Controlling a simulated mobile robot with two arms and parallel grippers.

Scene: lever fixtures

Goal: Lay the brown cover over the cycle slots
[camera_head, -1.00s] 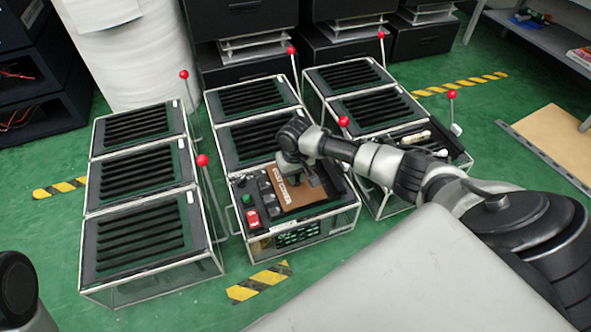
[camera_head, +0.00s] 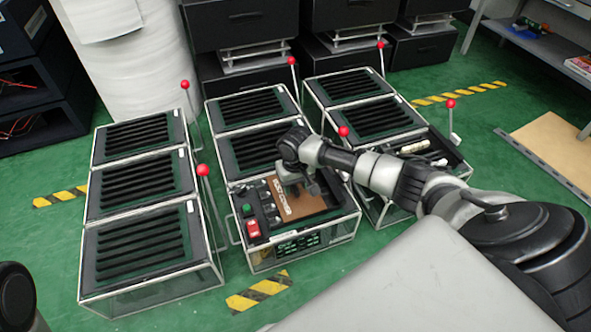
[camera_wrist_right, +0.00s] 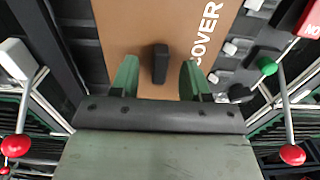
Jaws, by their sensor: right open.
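The brown cover (camera_head: 299,204), with white lettering ending in "COVER", lies on the panel of the front middle fixture. It also fills the top middle of the right wrist view (camera_wrist_right: 130,35). My right gripper (camera_wrist_right: 159,80) is open, with one finger on each side of a small black handle (camera_wrist_right: 160,63) on the cover. In the head view my right gripper (camera_head: 304,187) is above the cover and partly hidden by its own wrist. I cannot tell whether the fingers touch the handle. The cycle slots cannot be told apart clearly. My left gripper is out of view.
A green button (camera_head: 247,208) and a red switch (camera_head: 253,229) sit left of the cover. Red-knobbed levers stand close by, one at left (camera_head: 202,170) and one behind my wrist (camera_head: 343,131). Slotted black panels (camera_head: 136,246) fill the left fixture. Green floor lies around.

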